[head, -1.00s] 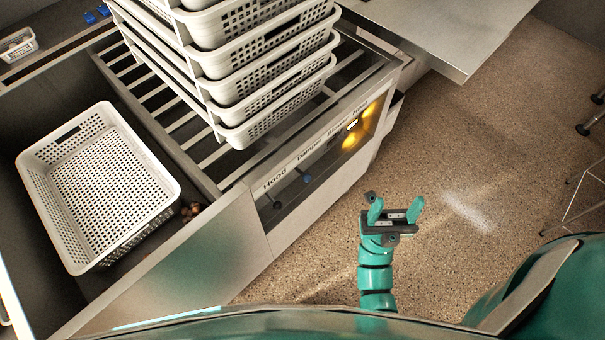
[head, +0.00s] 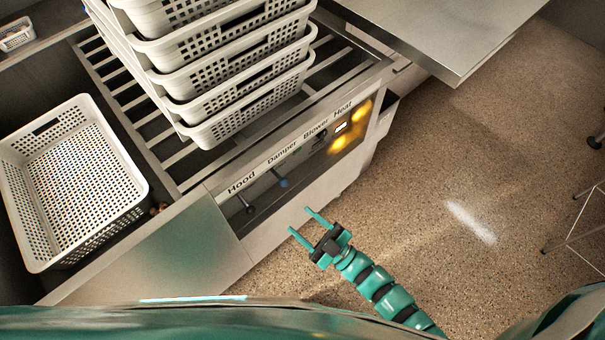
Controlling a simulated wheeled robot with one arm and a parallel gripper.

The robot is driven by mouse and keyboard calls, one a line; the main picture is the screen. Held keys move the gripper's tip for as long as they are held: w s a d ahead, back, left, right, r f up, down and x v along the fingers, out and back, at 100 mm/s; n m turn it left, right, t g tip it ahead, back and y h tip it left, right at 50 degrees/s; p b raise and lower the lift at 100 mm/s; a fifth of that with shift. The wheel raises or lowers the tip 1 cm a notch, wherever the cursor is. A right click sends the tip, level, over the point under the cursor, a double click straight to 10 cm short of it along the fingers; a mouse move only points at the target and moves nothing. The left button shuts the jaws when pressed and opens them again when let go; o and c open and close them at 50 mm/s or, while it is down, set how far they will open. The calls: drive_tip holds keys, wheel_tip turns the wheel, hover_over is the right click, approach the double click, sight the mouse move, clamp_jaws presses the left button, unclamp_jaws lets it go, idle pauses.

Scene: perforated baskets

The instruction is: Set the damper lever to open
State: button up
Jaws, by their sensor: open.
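The damper lever (head: 283,182) is a short lever with a blue knob on the dark control panel, below the printed word Damper. It points down and outward; whether that is its open or closed setting I cannot tell. My gripper (head: 300,219) is open and empty, its two teal fingers pointing up and left toward the panel. In the picture it is just below and slightly right of the damper lever, apart from it. Nothing hides the lever's knob.
The hood lever (head: 248,207) with a dark knob is left of the damper lever. The blower control (head: 318,142) and lit yellow heat area (head: 350,128) are to the right. Stacked white baskets (head: 235,75) stand above; a single basket (head: 75,185) is left.

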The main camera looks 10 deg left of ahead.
drive_tip(key=w+d+f+m+t+h, duration=0.1)
drive_tip(key=w+d+f+m+h, duration=0.3)
drive_tip(key=f, duration=0.4)
drive_tip(key=h+p, duration=0.1)
drive_tip(key=p, duration=0.1)
approach(280, 178)
drive_tip(key=shift+t, duration=0.3)
drive_tip(key=x, duration=0.6)
drive_tip(key=f+x, duration=0.1)
drive_tip(key=x, duration=0.3)
drive_tip(key=shift+a, duration=0.1)
drive_tip(key=shift+c, duration=0.2)
clamp_jaws()
